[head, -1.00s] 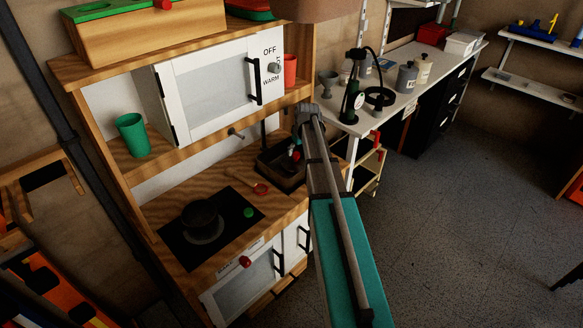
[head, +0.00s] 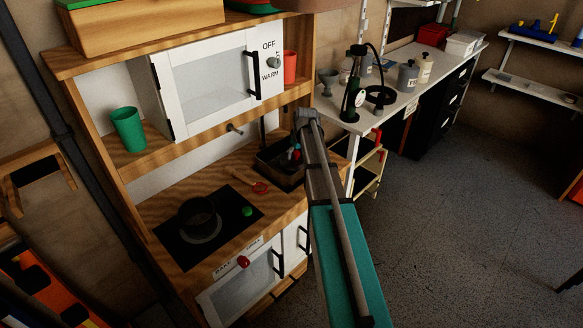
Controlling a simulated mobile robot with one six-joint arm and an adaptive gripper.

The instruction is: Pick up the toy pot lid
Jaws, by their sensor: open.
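I cannot make out the toy pot lid for certain. A dark toy pot (head: 197,213) stands on the black hob (head: 226,230) of the wooden play kitchen; its top is too dark to tell whether a lid covers it. My arm reaches up from the bottom of the head view, past the front of the kitchen, to a grey joint beside the sink (head: 265,167). My gripper's fingers do not show. A small red and blue-green thing (head: 296,153) shows at the sink, partly beside my arm; I cannot tell what it is.
A wooden spoon with red (head: 258,187) lies on the counter near a green round piece (head: 247,211). A green cup (head: 129,128) stands on the shelf left of the white toy microwave (head: 207,85). A white bench (head: 400,90) with jars stands behind.

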